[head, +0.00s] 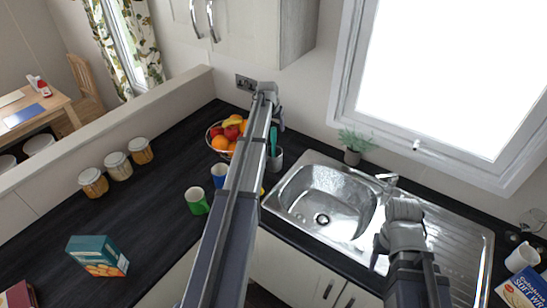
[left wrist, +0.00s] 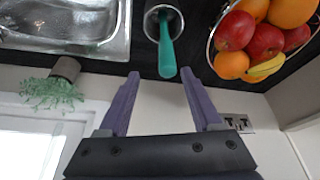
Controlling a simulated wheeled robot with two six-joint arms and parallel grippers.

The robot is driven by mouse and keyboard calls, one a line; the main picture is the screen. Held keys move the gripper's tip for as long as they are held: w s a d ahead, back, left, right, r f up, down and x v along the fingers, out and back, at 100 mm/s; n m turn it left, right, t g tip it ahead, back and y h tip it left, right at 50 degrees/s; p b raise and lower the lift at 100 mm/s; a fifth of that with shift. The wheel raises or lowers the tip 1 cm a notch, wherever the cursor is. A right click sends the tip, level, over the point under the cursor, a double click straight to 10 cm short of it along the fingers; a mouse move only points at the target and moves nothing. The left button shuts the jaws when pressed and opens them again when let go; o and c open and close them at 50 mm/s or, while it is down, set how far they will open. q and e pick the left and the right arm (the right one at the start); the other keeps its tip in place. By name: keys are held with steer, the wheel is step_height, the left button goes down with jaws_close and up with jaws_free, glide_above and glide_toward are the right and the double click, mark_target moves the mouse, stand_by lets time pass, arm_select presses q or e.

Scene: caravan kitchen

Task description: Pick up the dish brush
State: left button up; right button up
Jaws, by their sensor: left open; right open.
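The dish brush shows as a teal handle (left wrist: 166,52) standing in a grey cup (left wrist: 152,24) in the left wrist view; its lower end is hidden inside. In the head view the handle (head: 273,140) rises from the cup (head: 277,160) beside the sink, partly behind my left arm. My left gripper (left wrist: 159,74) is open and empty. In the left wrist view the handle's end appears between its fingertips; I cannot tell how far beyond them it is. In the head view the left gripper (head: 276,108) is mostly hidden by its wrist. My right gripper (head: 402,240) is over the sink's drainer side, its fingers hard to make out.
A fruit bowl (left wrist: 213,58) is close beside the cup. A blue cup (head: 219,174) and a green cup (head: 196,201) stand left of my left arm. The sink (head: 300,195) is right of the brush, with a plant (head: 353,150) behind. Jars (head: 118,166) stand far left.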

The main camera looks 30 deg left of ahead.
mark_target(274, 133)
arm_select(q)
steer(key=shift+w+a, duration=0.3)
steer(key=shift+a, duration=0.25)
steer(key=shift+f+b, duration=0.3)
steer(key=shift+b, duration=0.1)
steer(key=b+x, duration=0.6)
steer(key=x, duration=0.1)
steer(key=shift+a+f+b, duration=0.1)
steer(key=shift+b, duration=0.2)
steer(key=shift+c, duration=0.6)
jaws_close()
